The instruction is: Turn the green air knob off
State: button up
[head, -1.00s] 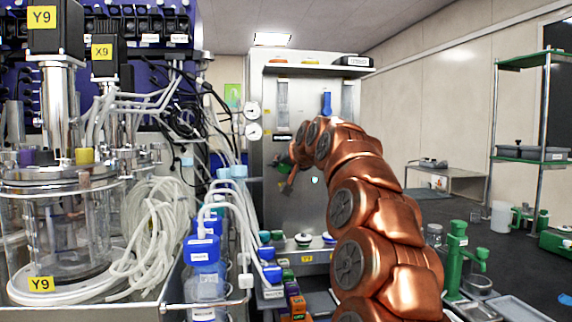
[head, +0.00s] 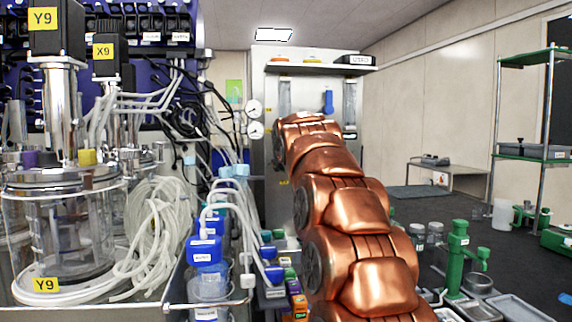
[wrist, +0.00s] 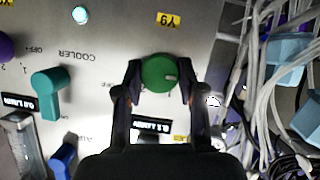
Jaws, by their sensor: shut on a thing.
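The green round knob (wrist: 159,73) sits on the steel panel in the wrist view, with a small pale mark on its right side. My gripper (wrist: 160,80) has one finger on each side of the knob and is shut on it. A dark label below the knob is partly covered by my gripper. In the head view my copper arm covers the knob and my gripper. The steel cabinet (head: 262,90) that carries the panel stands behind the arm.
White tubes (wrist: 262,95) hang close on the right. The glass bioreactor (head: 70,225) stands left in the head view.

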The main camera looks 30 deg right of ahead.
jog(key=shift+f, duration=0.1)
dwell(0.3)
jog(key=o, duration=1.1)
jog(key=shift+o, duration=0.2)
jog(key=v, duration=1.2)
